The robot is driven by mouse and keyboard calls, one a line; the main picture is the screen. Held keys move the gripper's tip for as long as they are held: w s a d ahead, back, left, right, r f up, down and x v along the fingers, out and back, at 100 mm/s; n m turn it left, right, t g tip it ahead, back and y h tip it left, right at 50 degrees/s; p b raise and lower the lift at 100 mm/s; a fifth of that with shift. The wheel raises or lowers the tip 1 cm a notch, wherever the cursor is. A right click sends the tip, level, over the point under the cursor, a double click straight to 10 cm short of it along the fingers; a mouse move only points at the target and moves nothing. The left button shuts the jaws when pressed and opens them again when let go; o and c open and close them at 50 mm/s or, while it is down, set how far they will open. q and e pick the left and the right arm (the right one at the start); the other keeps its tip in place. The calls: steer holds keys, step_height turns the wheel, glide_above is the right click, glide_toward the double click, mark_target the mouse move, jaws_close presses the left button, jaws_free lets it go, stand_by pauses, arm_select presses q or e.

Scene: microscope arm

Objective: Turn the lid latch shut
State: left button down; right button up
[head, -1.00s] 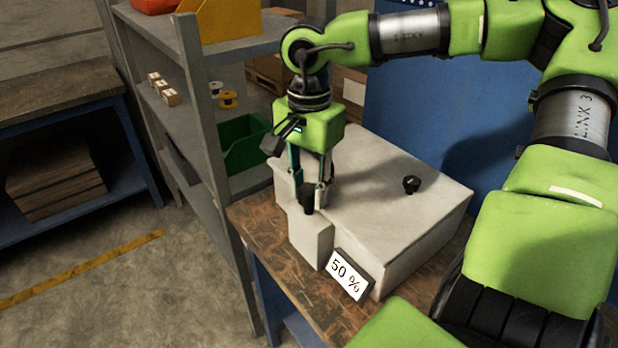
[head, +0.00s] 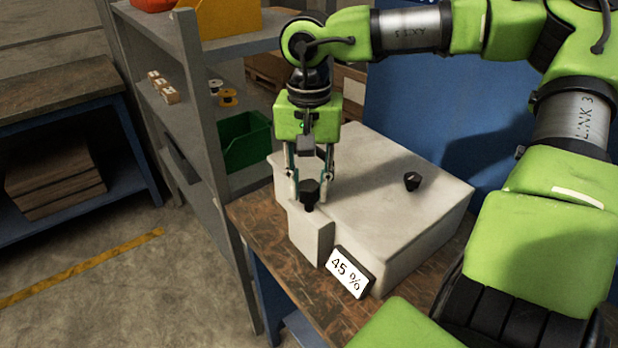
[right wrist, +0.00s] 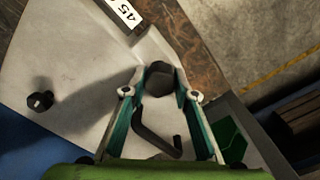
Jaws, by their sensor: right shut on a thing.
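A pale grey box (head: 395,235) with a flat lid stands on a brown worktop. A black faceted knob (head: 309,190), apparently the lid latch, sits on a small block at the box's front left. My right gripper (head: 308,200) points down over it and is shut on it. In the right wrist view the knob (right wrist: 159,78) lies between the fingertips. A dark hooked shape (right wrist: 150,138) shows between the fingers there; I cannot tell what it is. A small display (head: 347,273) on the box front reads 45 %. My left gripper is not in view.
A second black knob (head: 412,181) stands on the lid to the right. A grey shelf unit (head: 213,150) with a green bin (head: 247,143) is close on the left. A blue panel (head: 425,105) stands behind the box.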

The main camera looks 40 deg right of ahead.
mark_target(309, 184)
steer(key=o, duration=1.1)
steer(key=shift+r, duration=0.1)
step_height(309, 184, up, 12)
stand_by(0.4)
